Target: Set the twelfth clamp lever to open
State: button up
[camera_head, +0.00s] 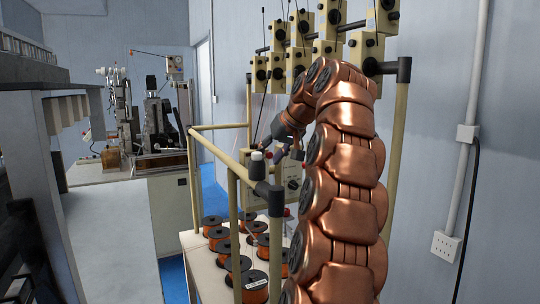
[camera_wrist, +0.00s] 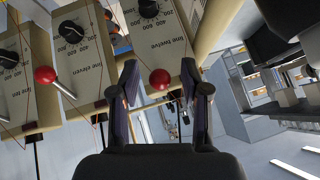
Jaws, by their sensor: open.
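The twelfth clamp's box (camera_wrist: 165,40), a beige unit marked "line twelve" with a black dial, is at the top middle of the wrist view. Its lever ends in a red ball knob (camera_wrist: 160,79). My gripper (camera_wrist: 160,66) is open, with one dark finger on each side of this knob in the picture. I see a gap on both sides and cannot tell whether the knob lies at fingertip depth. In the head view, my gripper (camera_head: 281,148) is small and partly hidden by my copper-coloured arm, near beige boxes on the frame.
The "line eleven" box (camera_wrist: 85,52) has a red-knobbed lever (camera_wrist: 45,75) left of my gripper. Thin wires run past the boxes. In the head view, a beige post frame (camera_head: 233,210) stands around several orange spools (camera_head: 254,282). A wall (camera_head: 440,100) is close behind my arm.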

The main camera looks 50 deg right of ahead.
jog(key=shift+r, duration=0.1)
jog(key=shift+v, duration=2.2)
jog(key=shift+s+d+r, duration=0.1)
jog(key=shift+s+r, duration=0.05)
jog(key=shift+s, duration=0.05)
jog(key=s, duration=1.2)
jog(key=shift+a, duration=0.3)
